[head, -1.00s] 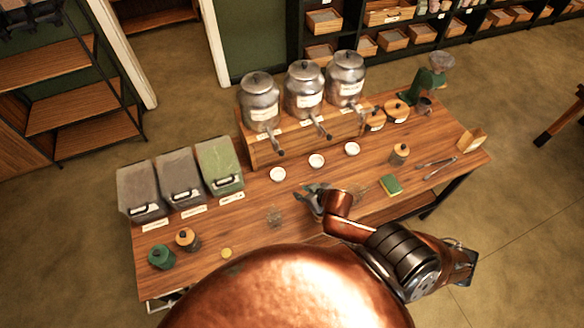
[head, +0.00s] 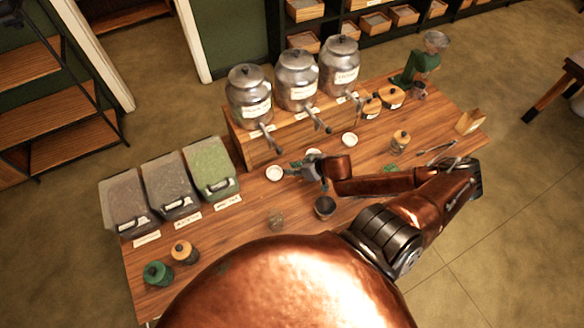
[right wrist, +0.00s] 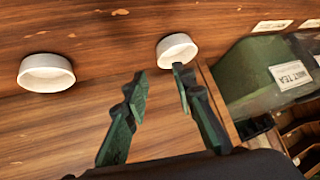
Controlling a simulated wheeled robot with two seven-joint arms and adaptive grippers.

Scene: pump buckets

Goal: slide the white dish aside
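Three small round white dishes stand in a row in front of the dispenser stand: a left one (head: 274,173), a middle one (head: 313,153) partly hidden by my right arm, and a right one (head: 349,139). My right gripper (head: 287,170) is just right of the left dish. In the right wrist view, my gripper (right wrist: 160,82) has its two green fingers apart with nothing between them. The near dish (right wrist: 177,48) is just beyond the tips, and the right fingertip overlaps its lower rim. Contact is unclear. Another dish (right wrist: 46,72) is farther left. My left gripper is out of view.
Three metal dispensers (head: 297,82) stand on a wooden riser behind the dishes. Lidded bins (head: 211,170) are at left. Bare wood surrounds the glass.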

